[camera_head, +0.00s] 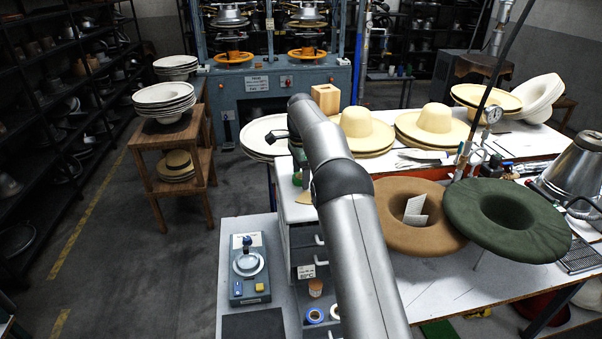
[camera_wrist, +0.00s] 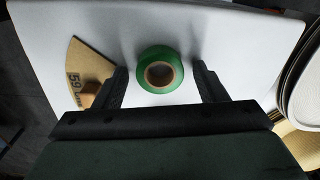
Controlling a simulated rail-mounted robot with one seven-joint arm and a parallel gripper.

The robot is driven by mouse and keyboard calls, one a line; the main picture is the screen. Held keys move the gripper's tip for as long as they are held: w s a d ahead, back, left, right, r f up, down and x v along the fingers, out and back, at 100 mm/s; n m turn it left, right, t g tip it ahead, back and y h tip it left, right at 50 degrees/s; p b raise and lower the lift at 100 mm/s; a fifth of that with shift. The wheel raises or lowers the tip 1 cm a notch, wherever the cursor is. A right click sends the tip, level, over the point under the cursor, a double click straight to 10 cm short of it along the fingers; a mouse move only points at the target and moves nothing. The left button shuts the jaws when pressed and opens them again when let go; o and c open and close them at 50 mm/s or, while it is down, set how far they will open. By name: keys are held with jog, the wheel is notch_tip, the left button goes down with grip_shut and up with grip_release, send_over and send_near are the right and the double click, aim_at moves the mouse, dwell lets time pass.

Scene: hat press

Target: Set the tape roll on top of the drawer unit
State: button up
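The green tape roll (camera_wrist: 160,70) has a brown core and lies flat on the white top (camera_wrist: 222,38) of the drawer unit in the wrist view. My gripper (camera_wrist: 161,74) is open above it, one dark finger on each side. A gap shows between the roll and both fingers. In the head view the drawer unit (camera_head: 306,241) stands at the centre, its drawer fronts partly hidden by my arm. My gripper there is small and partly hidden behind my arm, over the unit's top.
A tan fan-shaped piece (camera_wrist: 88,66) marked 59 lies left of the roll. Stacked hat brims (camera_wrist: 304,85) stand close on the right. In the head view, a brown hat form (camera_head: 385,228) and a control box (camera_head: 249,268) flank the unit.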

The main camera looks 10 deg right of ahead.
notch_tip(320, 180, up, 7)
jog(key=shift+r, duration=0.15)
jog(key=shift+s+r, duration=0.15)
jog(key=shift+r, duration=0.3)
jog(key=s+r+n, duration=0.3)
jog(key=s+n, duration=0.1)
jog(key=s, duration=0.7)
jog(key=s+r+n, duration=0.4)
jog(key=s+n, duration=0.1)
jog(key=s, duration=0.6)
jog(key=s+f+n, duration=0.3)
jog(key=s+f, duration=0.3)
jog(key=s, duration=0.6)
jog(key=s+f+n+t, duration=0.1)
jog(key=s+f+n, duration=0.3)
jog(key=s, duration=0.9)
jog(key=shift+s+a+f, duration=0.15)
jog(key=shift+a+f, duration=0.1)
jog(key=shift+f, duration=0.6)
